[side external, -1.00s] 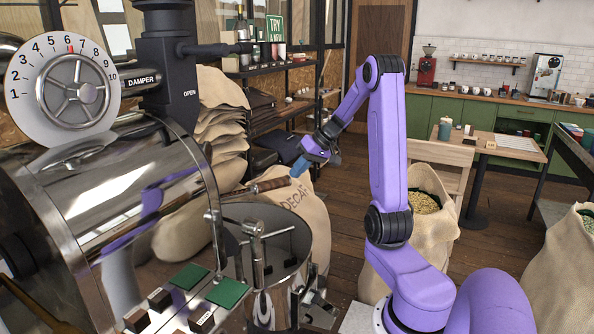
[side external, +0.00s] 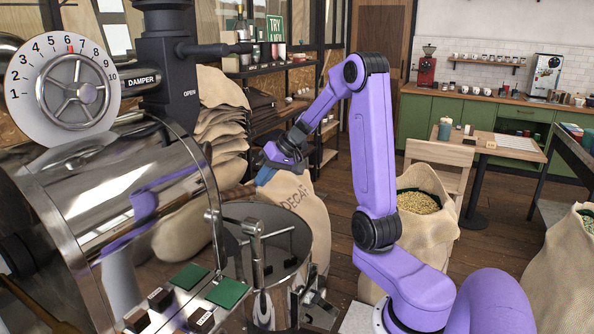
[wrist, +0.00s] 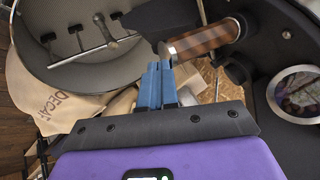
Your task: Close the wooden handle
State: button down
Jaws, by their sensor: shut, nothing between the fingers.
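The wooden handle (side external: 236,192) sticks out from the front of the shiny roaster drum, above the round cooling bin. In the wrist view the handle (wrist: 210,38) is striped brown wood with a metal collar at its left end. My gripper (side external: 265,176) is at the handle's outer end, its blue fingers shut with nothing between them. In the wrist view the fingertips (wrist: 158,66) sit just below the collar; I cannot tell for certain whether they touch it.
The round cooling bin (side external: 297,213) with stirring arms lies below the handle. A DECAF sack (side external: 316,215) stands behind it. The steel roaster drum (side external: 110,190) fills the left. An open bean sack (side external: 440,245) stands right of my arm.

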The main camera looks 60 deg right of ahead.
jog(key=shift+w+a, duration=0.15)
jog(key=shift+a, duration=0.2)
jog(key=s+d+r, duration=0.6)
jog(key=s+r, duration=0.2)
dwell(0.4)
jog(key=shift+s+a, duration=0.1)
dwell(2.7)
